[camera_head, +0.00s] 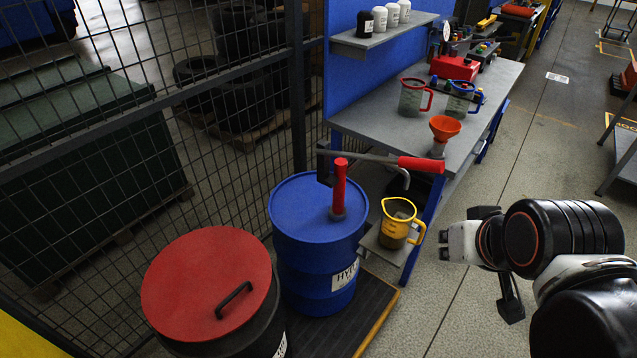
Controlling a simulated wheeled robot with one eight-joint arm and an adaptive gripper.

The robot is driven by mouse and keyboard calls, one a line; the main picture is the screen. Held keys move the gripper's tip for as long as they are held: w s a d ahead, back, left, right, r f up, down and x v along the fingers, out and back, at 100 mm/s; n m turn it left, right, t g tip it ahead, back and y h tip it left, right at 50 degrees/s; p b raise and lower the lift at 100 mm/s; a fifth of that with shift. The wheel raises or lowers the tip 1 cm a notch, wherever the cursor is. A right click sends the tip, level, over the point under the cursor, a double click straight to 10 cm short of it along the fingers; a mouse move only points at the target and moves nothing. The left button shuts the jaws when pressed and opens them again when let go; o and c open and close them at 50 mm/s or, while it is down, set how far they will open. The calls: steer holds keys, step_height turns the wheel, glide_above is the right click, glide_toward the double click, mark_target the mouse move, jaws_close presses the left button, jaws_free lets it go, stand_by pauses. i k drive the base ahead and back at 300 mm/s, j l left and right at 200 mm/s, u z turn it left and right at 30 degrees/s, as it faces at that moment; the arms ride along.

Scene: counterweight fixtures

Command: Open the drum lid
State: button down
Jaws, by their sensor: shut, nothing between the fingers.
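A round red drum lid (200,270) with a black bar handle (233,300) covers the top of a dark drum (255,330) at the lower left. The lid looks flat on the drum, with no gap visible on the near side. My gripper (443,241) is at the right of the picture, pointing left, shut and empty. It is well to the right of the lid and handle, touching neither. The lower part of the dark drum is cut off by the picture edge.
A blue drum (300,215) with a red-handled pump (338,190) stands behind the lid. A yellow jug (397,222) sits on a small shelf between drum and gripper. A wire fence (110,140) runs along the left. A workbench (385,120) stands behind; floor is open at right.

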mark_target(205, 285)
steer(key=u, duration=1.65)
